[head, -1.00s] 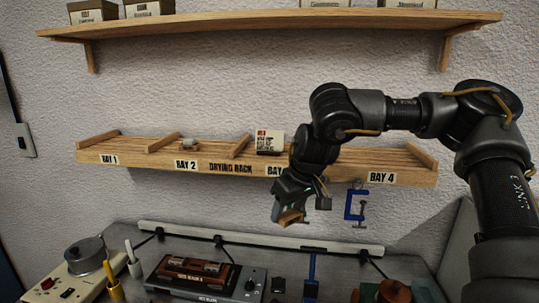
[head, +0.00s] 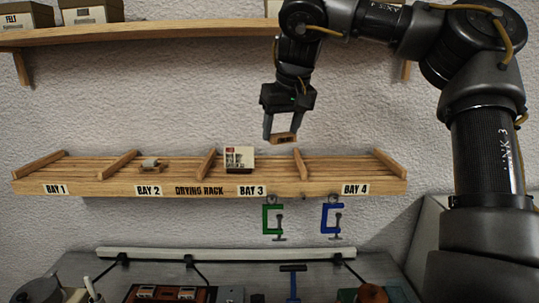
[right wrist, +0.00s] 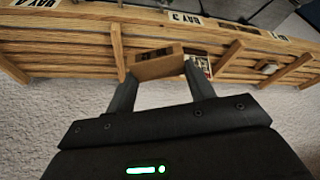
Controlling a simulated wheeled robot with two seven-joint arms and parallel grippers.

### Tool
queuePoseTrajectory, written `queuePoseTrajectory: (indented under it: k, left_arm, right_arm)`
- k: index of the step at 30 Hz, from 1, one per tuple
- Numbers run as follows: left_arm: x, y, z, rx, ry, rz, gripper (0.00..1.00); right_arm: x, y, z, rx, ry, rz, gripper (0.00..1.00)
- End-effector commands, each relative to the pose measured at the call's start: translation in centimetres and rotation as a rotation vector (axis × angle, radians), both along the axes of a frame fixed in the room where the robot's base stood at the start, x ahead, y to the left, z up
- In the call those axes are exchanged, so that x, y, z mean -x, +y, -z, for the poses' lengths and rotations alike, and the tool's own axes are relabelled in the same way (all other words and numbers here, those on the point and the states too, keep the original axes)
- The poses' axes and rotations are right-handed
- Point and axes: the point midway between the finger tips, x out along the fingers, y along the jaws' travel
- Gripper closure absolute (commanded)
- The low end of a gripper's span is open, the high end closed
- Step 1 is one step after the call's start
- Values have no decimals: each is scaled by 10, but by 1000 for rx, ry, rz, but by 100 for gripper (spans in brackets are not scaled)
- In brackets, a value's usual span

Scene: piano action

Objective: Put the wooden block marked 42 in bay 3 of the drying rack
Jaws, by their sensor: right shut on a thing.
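A small wooden block (head: 283,138) is held between the fingertips of my right gripper (head: 282,132), which is shut on it. Its marking is too small to read. The block hangs just above the drying rack (head: 215,191), over the right part of bay 3 (head: 252,190), near the divider (head: 301,164) before bay 4. In the right wrist view the block (right wrist: 158,66) sits between the two fingers, with the rack's slats beyond it. A cream box with a printed label (head: 239,158) stands in the left part of bay 3. My left gripper is out of view.
Bay 2 holds a small pale object on a wooden piece (head: 152,165). Bays 1 and 4 look empty. A green clamp (head: 268,219) and a blue clamp (head: 328,219) hang below the rack. A shelf with boxes (head: 140,33) is above.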

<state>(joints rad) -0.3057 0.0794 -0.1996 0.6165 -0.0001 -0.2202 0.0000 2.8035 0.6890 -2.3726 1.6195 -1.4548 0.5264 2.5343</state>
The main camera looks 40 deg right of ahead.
Motion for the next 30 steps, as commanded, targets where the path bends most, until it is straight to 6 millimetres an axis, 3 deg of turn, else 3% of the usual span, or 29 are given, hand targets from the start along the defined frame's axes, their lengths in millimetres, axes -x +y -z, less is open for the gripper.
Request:
queuePoseTrajectory:
  k: [1, 5, 12, 23, 30]
  left_arm:
    - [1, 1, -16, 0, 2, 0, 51]
    - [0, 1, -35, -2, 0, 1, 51]
    - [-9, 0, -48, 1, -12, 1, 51]
    - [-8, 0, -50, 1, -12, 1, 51]
    - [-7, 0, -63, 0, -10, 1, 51]
  right_arm:
    - [-11, -9, 0, -7, 7, 3, 68]
    - [-38, -30, 16, -7, 7, 7, 68]
    - [-66, -53, 62, -4, 4, 9, 68]
    - [-77, -60, 78, -1, 0, 5, 68]
    - [-79, -62, 103, -2, 5, 4, 68]
